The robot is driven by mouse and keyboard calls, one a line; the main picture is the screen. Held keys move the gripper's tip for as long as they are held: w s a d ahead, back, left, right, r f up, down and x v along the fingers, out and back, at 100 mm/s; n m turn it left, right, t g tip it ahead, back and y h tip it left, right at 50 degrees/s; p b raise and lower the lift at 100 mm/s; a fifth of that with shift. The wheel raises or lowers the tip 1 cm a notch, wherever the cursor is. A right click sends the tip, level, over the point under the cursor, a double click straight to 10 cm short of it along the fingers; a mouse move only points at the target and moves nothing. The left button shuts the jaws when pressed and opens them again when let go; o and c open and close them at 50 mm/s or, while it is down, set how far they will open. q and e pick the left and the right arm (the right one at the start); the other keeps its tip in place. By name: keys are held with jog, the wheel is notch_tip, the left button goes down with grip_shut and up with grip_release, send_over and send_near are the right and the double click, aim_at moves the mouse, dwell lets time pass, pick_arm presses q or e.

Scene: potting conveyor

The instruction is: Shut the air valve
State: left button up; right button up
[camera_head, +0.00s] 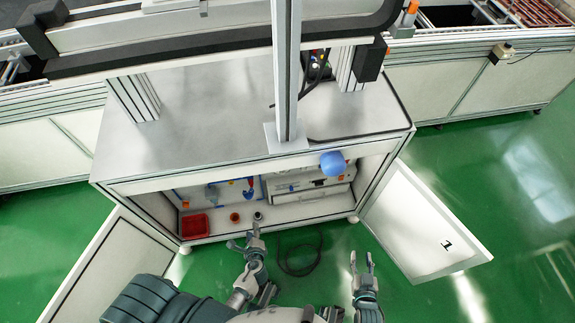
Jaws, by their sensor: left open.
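The open cabinet (255,166) stands in front of me. Inside, on its back wall, blue and dark fittings with an orange part (248,188) show small; I cannot tell for sure which part is the air valve. A blue rounded knob-like thing (333,163) shows at the cabinet's upper front edge, right of the middle. My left gripper (243,235) is open and empty, low in front of the cabinet's opening, apart from the fittings. My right gripper (361,257) has its fingers apart and is empty, to the right, in front of the opening.
On the cabinet floor are a red bin (195,226), a small orange pot (234,217) and a small pale, dark-topped item (258,216). Open doors stand left (112,265) and right (425,222). A dark hose (300,262) lies coiled on the green floor.

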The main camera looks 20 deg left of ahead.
pick_arm(q)
jog(key=w+r+m+t+y+b, duration=0.45)
jog(key=w+r+m+t, duration=0.2)
jog(key=r+m, duration=0.4)
jog(key=shift+g+h, duration=0.45)
jog(key=x, duration=0.6)
jog(key=b+x, duration=0.1)
jog(key=x, duration=0.5)
jog(key=b+x, duration=0.1)
jog(key=x, duration=0.4)
jog(key=shift+w+a+r, duration=0.2)
jog(key=shift+w+r, duration=0.1)
jog(key=shift+w, duration=0.05)
pick_arm(e)
notch_tip(320, 180, up, 22)
jog(key=t+y, duration=0.2)
jog(key=t, duration=0.8)
jog(key=shift+s+m, duration=0.4)
jog(key=shift+s, duration=0.05)
pick_arm(q)
jog(key=shift+d, duration=0.1)
jog(key=shift+c, duration=1.2)
grip_shut()
